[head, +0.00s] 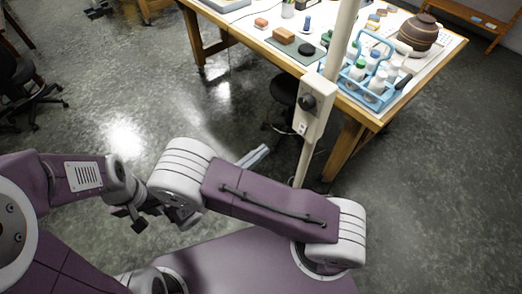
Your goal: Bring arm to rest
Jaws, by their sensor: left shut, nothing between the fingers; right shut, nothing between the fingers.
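My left gripper (136,220) is a small dark gripper at the end of the arm coming in from the left. It points downward over my base, shut and empty. My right arm is folded across the middle of the view, its purple link running up and left to a pale grey joint. My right gripper (186,218) is partly hidden below that joint, close to the right of the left gripper, and is shut with nothing in it. I cannot tell whether the two arms touch.
A wooden table (352,120) stands ahead at the upper right. On it are a blue caddy (352,88) with bottles, a striped brown pot (418,33) and small blocks. A beige post with a box (313,105) stands before the table.

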